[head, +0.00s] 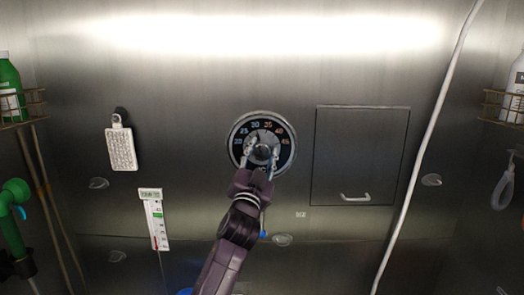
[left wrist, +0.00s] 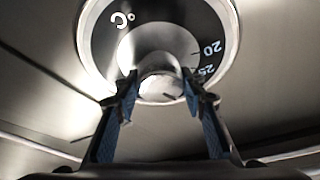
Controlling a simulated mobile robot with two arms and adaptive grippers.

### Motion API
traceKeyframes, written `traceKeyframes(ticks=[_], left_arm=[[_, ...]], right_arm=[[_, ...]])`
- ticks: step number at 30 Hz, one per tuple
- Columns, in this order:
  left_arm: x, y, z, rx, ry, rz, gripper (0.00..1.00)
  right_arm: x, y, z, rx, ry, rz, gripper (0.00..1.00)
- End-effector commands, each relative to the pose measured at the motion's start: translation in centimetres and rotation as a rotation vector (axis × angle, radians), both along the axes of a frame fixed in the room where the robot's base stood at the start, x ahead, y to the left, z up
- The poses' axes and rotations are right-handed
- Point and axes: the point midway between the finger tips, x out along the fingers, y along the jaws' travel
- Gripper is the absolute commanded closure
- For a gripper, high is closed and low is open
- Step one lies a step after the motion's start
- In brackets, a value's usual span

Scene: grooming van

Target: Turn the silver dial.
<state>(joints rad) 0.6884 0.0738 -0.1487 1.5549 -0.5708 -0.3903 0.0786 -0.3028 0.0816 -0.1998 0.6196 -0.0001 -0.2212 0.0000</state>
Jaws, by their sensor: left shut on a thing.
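The silver dial (head: 263,153) is a round knob in the middle of a black temperature face with a metal rim and numbers around it, on the metal wall. My left gripper (head: 258,158) reaches up to it from below, with one finger on each side of the knob. In the left wrist view, the fingers of the left gripper (left wrist: 160,88) are shut on the silver knob (left wrist: 159,82); "°C", 20 and 25 show on the face. The gripper hides the lower part of the face in the head view. My right gripper is out of view.
A hatch (head: 360,150) with a handle is right of the dial. A white brush-like pad (head: 121,150) and a thermometer card (head: 155,222) hang left. A white hose (head: 432,140) runs down the right. Bottles stand in wire racks at both sides.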

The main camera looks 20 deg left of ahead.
Motion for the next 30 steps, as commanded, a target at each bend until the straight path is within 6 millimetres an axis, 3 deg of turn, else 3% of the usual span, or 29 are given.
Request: traceKeyframes(ticks=[11, 12, 16, 25, 30], left_arm=[[0.0, 0.1, -0.1, 0.016, 0.007, 0.003, 0.86], [0.0, 0.1, -0.1, 0.015, 0.007, 0.003, 0.58], [0.0, 0.1, -0.1, 0.016, 0.006, 0.002, 0.44], [-0.1, 0.0, -0.1, 0.014, 0.005, 0.000, 0.44], [-1.3, -0.1, -0.6, 0.015, 0.007, 0.001, 0.44]], right_arm=[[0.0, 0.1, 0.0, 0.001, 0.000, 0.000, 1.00], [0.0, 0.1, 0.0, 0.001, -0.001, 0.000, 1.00], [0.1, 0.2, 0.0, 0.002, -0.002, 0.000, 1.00], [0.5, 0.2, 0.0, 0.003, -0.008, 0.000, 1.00], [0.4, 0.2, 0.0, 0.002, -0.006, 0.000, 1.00]])
